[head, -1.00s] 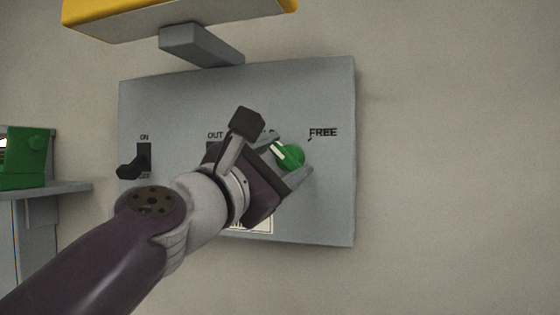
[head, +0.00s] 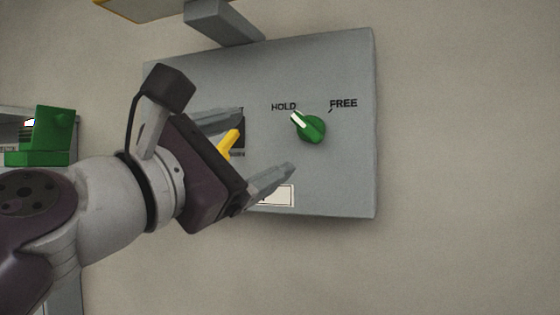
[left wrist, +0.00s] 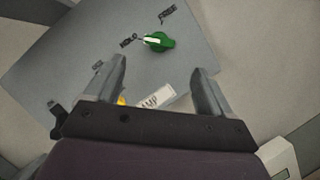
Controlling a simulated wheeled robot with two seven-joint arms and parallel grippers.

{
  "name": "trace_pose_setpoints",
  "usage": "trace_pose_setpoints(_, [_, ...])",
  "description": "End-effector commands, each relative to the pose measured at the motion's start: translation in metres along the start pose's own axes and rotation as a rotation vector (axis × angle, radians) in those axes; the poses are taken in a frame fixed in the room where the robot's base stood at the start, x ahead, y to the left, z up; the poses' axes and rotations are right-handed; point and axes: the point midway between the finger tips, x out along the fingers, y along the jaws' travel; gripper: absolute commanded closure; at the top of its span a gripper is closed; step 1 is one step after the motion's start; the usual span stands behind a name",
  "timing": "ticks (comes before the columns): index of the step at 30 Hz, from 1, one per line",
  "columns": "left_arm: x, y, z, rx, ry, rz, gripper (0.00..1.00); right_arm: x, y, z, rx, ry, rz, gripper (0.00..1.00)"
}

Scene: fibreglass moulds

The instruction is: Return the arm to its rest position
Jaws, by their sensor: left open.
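My left gripper (head: 262,150) is open and empty in front of the grey control panel (head: 345,190). In the left wrist view its two fingers (left wrist: 160,85) stand wide apart with nothing between them. The green knob (head: 312,128) is on the panel's right half, clear of the fingers; its white mark points up-left toward the HOLD label. The knob also shows in the left wrist view (left wrist: 160,41). A yellow lever (head: 229,143) shows behind the gripper, partly hidden by it. My right gripper is in neither view.
A grey bracket (head: 225,24) sticks out above the panel, under a yellow edge (head: 130,8). A green object (head: 40,140) stands on the far left. A white label (head: 280,195) is low on the panel. The wall at the right is bare.

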Motion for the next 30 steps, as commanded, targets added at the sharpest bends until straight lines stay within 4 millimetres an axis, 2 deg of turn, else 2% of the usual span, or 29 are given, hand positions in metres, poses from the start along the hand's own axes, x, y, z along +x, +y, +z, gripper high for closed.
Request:
trace_pose_setpoints(1, [-0.008, -0.002, -0.004, 0.002, 0.002, 0.003, 0.17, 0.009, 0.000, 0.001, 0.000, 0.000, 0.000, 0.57])
trace_pose_setpoints(4, [-0.015, -0.001, -0.002, 0.000, 0.002, 0.000, 0.17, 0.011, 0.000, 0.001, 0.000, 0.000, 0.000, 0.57])
trace_pose_setpoints(18, [-0.016, 0.000, 0.000, 0.006, 0.000, -0.001, 0.17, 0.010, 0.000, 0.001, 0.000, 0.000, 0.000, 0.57])
trace_pose_setpoints(20, [-0.016, 0.001, 0.000, 0.054, 0.001, 0.001, 0.17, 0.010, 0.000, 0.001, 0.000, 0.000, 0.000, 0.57])
trace_pose_setpoints(21, [-0.016, 0.001, -0.002, 0.138, 0.009, 0.004, 0.17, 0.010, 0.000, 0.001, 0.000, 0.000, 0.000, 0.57])
trace_pose_setpoints(22, [-0.015, -0.002, -0.011, 0.241, 0.038, -0.005, 0.17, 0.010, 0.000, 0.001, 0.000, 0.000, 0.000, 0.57])
trace_pose_setpoints(23, [-0.012, -0.010, -0.032, 0.365, 0.090, -0.034, 0.17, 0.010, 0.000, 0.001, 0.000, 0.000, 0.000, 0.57])
trace_pose_setpoints(26, [-0.004, -0.050, -0.120, 0.697, 0.256, -0.213, 0.17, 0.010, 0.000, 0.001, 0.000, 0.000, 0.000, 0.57])
trace_pose_setpoints(27, [-0.004, -0.070, -0.158, 0.816, 0.309, -0.312, 0.17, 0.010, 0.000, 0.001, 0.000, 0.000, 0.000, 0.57])
trace_pose_setpoints(29, [-0.012, -0.102, -0.213, 0.975, 0.363, -0.475, 0.17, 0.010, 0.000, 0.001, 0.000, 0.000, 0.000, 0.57])
trace_pose_setpoints(30, [-0.021, -0.125, -0.248, 1.071, 0.383, -0.595, 0.17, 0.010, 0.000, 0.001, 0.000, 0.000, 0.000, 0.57])
